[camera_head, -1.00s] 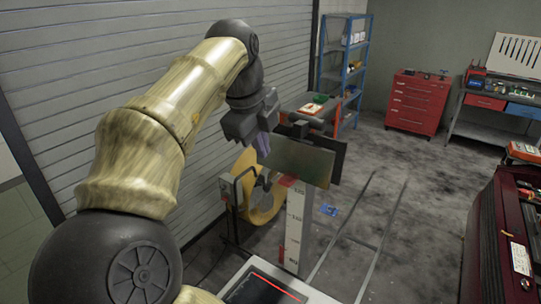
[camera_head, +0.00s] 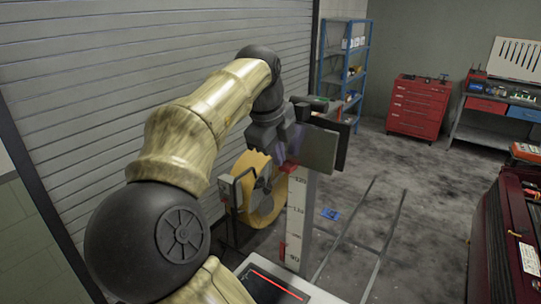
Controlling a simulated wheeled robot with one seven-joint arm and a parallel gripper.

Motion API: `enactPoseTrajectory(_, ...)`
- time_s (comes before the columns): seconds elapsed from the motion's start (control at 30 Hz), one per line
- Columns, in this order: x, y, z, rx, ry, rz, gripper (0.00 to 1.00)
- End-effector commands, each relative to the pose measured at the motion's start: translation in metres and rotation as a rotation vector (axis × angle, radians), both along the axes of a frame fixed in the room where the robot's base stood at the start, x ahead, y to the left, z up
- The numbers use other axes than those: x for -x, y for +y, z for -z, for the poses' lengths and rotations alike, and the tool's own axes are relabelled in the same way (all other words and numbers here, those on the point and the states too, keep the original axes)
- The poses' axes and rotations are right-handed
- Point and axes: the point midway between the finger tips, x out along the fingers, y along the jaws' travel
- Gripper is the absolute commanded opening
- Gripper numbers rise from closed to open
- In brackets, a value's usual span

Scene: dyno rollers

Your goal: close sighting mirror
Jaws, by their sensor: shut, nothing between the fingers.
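The sighting mirror (camera_head: 319,149) is a grey-green flat plate at the top of a white post with a printed number scale (camera_head: 297,210). A dark panel (camera_head: 343,146) shows just behind its right edge. The mirror stands at an angle to the dark panel and is not flat against it. My gripper (camera_head: 292,150) is shut and empty, at the left edge of the mirror. It overlaps that edge in the picture; I cannot tell whether it touches.
A yellow reel (camera_head: 262,207) stands left of the post, before the shutter wall. A white-framed unit with a dark screen (camera_head: 268,289) is at the post's foot. Floor rails (camera_head: 345,235) run right of it. A dark red car (camera_head: 505,240) is at far right.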

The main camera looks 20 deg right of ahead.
Motion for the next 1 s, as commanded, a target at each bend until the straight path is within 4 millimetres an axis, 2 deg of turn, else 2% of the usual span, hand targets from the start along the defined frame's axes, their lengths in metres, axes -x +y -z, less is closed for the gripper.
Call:
enactPoseTrajectory(0.2, -0.008, -0.011, 0.001, 0.000, 0.000, 0.000, 0.00)
enactPoseTrajectory(0.57, -0.008, -0.011, 0.002, 0.002, -0.001, -0.001, 0.00)
enactPoseTrajectory(1.0, -0.014, -0.020, 0.015, 0.100, -0.065, -0.002, 0.00)
